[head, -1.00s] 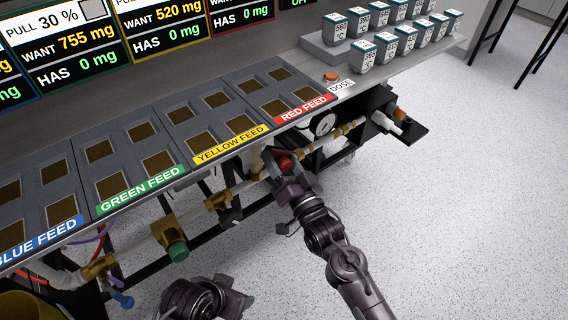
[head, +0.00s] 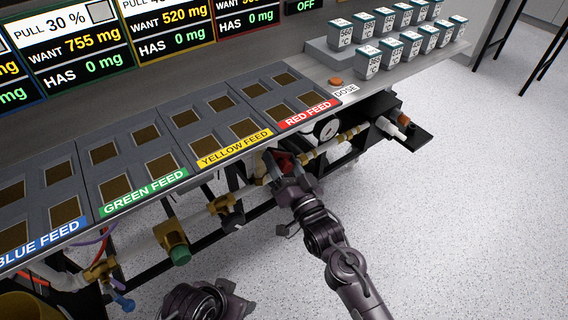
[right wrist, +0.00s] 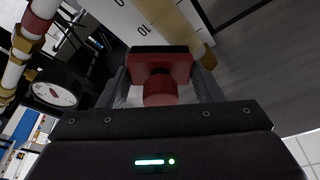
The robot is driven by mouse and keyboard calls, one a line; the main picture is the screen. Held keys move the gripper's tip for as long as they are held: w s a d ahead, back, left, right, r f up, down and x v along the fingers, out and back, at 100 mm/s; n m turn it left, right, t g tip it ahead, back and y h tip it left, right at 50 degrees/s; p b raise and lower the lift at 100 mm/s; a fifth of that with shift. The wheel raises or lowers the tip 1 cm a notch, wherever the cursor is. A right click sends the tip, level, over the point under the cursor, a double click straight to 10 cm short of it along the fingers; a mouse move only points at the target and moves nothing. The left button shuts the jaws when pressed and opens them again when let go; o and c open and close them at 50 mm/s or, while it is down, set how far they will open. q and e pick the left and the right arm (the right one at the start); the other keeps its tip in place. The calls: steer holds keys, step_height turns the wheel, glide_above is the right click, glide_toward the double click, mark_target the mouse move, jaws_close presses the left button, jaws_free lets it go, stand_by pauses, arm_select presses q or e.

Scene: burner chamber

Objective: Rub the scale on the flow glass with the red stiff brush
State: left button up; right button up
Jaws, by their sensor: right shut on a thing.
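My right gripper (head: 281,163) is under the front edge of the bench, below the yellow and red feed labels. It is shut on the red brush (right wrist: 165,78), whose red block and round knob show between the fingers in the right wrist view. In the head view the brush is a small dark red patch (head: 287,161). A white surface with black marks and digits, seemingly the flow glass scale (right wrist: 150,18), lies just beyond the brush in the wrist view. The bristles are hidden, so I cannot tell whether they touch it.
A round gauge (head: 326,130) and brass pipe fittings (head: 345,136) are right of the gripper. A brass valve with a green cap (head: 178,248) is to the left. The feed trays (head: 225,118) overhang the pipes. The floor (head: 470,220) at right is clear.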

steer(key=shift+w+a, duration=0.25)
steer(key=shift+w, duration=0.05)
